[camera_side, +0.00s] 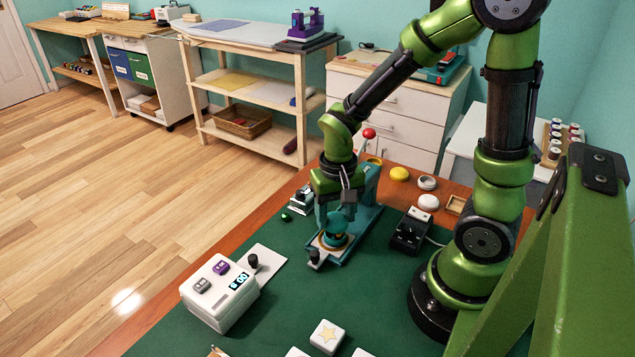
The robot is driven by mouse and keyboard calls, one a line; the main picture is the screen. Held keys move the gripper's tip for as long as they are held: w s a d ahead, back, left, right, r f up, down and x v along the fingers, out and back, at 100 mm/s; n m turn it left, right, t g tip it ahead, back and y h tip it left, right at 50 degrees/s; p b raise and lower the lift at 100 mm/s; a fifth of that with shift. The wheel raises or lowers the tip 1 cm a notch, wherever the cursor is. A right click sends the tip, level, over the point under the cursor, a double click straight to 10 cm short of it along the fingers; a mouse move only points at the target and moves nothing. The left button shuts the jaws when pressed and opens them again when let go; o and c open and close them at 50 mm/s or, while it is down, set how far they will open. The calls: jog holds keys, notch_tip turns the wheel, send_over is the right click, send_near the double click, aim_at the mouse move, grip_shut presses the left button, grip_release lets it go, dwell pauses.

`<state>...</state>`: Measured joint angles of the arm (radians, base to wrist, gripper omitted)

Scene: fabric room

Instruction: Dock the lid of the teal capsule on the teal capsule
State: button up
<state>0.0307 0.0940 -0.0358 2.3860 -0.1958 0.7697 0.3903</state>
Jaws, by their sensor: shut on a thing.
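My gripper (340,208) points down at the middle of the green mat, in front of a teal lever press. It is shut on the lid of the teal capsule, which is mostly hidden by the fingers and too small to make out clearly. The teal capsule (335,227) shows as a small rounded teal shape just below the fingertips, over a tan ring on the press base. I cannot tell whether lid and capsule touch or are apart.
The teal press (364,192) with a red-knobbed lever (369,133) stands close behind my gripper. A black device (409,232) is to its right. A white box with a display (220,292) stands front left. Green mat between is clear.

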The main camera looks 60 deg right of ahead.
aim_at(336, 217)
jog(key=shift+f, duration=0.55)
jog(key=o, duration=0.7)
jog(key=shift+o, duration=0.2)
jog(key=shift+r, duration=0.15)
notch_tip(336, 217, up, 11)
dwell(0.7)
